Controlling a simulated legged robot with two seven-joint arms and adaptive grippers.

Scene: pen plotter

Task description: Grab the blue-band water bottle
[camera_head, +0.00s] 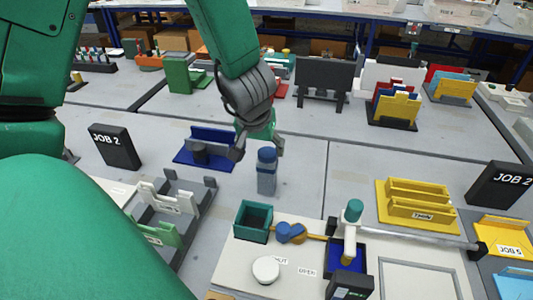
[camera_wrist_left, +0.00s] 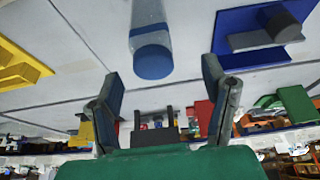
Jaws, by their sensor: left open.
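The water bottle (camera_head: 266,176) stands upright on the grey table in the head view, with a blue cap and a greyish body with a bluish band. In the left wrist view the bottle (camera_wrist_left: 151,45) shows with its blue cap toward the gripper. My left gripper (camera_head: 259,149) is open and empty, just above and behind the bottle in the head view. In the left wrist view its two fingers (camera_wrist_left: 168,100) are spread apart, with the bottle's cap beyond and between them, apart from both. My right gripper is not in view.
A blue holder (camera_head: 205,159) stands left of the bottle. The table right of the bottle is clear.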

